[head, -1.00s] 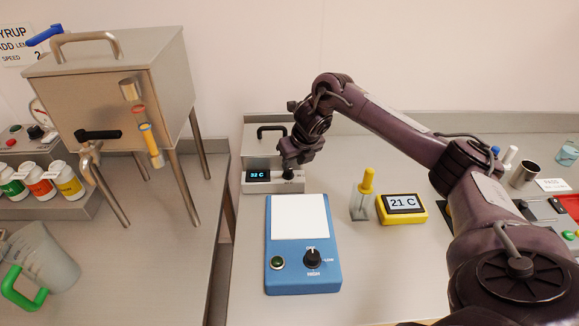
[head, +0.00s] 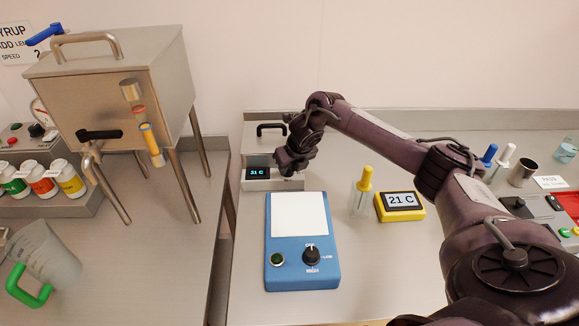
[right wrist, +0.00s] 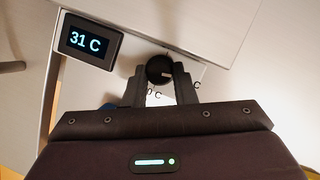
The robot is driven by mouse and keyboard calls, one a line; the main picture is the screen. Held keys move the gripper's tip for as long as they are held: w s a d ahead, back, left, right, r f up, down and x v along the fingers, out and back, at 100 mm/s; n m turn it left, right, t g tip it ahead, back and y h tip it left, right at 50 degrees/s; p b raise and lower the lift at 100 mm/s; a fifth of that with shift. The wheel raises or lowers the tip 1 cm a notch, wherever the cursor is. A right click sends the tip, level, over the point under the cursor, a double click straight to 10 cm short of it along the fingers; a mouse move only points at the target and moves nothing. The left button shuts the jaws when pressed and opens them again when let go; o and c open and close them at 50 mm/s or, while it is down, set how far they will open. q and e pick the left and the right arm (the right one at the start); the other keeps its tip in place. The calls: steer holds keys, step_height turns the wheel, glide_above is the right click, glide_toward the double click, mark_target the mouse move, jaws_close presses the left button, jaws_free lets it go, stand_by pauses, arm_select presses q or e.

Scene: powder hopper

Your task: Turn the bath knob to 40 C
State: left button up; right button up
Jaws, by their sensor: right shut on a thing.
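The steel bath (head: 262,150) stands at the back of the right-hand bench, with a black lid handle. Its front display (head: 257,173) reads 31 C, and the same reading shows large in the right wrist view (right wrist: 86,41). My right gripper (head: 288,170) is at the right end of the bath's front and covers the knob in the head view. In the right wrist view the round black bath knob (right wrist: 159,70) sits between the fingers (right wrist: 160,84), which are shut on it. The scale marks beside it are mostly hidden. My left gripper is not in view.
A blue device (head: 303,240) with a white plate and its own dial stands in front of the bath. A yellow-handled dropper bottle (head: 364,190) and a yellow 21 C meter (head: 400,206) stand to its right. The steel hopper (head: 120,90) is on the left bench.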

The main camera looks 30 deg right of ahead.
steer(key=shift+a+r+m+h+p, duration=0.1)
steer(key=shift+m+h+p, duration=0.35)
steer(key=shift+m, duration=0.25)
steer(key=m+p, duration=0.1)
steer(key=m, duration=0.1)
steer(key=m+h+p, duration=0.1)
steer(key=m, duration=0.1)
steer(key=m+g+h+p, duration=0.1)
steer(key=m+p, duration=0.1)
steer(key=shift+w+a+r, duration=0.1)
steer(key=shift+w+a, duration=0.05)
steer(key=shift+a, duration=0.1)
steer(key=m+g+h+p, duration=0.1)
steer(key=m, duration=0.2)
steer(key=shift+w+a+m+p, duration=0.1)
steer(key=shift+m+p, duration=0.2)
steer(key=shift+p, duration=0.1)
steer(key=shift+w+m+g+p, duration=0.1)
steer(key=shift+m+g+p, duration=0.4)
steer(key=shift+m, duration=0.8)
steer(key=shift+h, duration=0.25)
steer(key=o, duration=0.7)
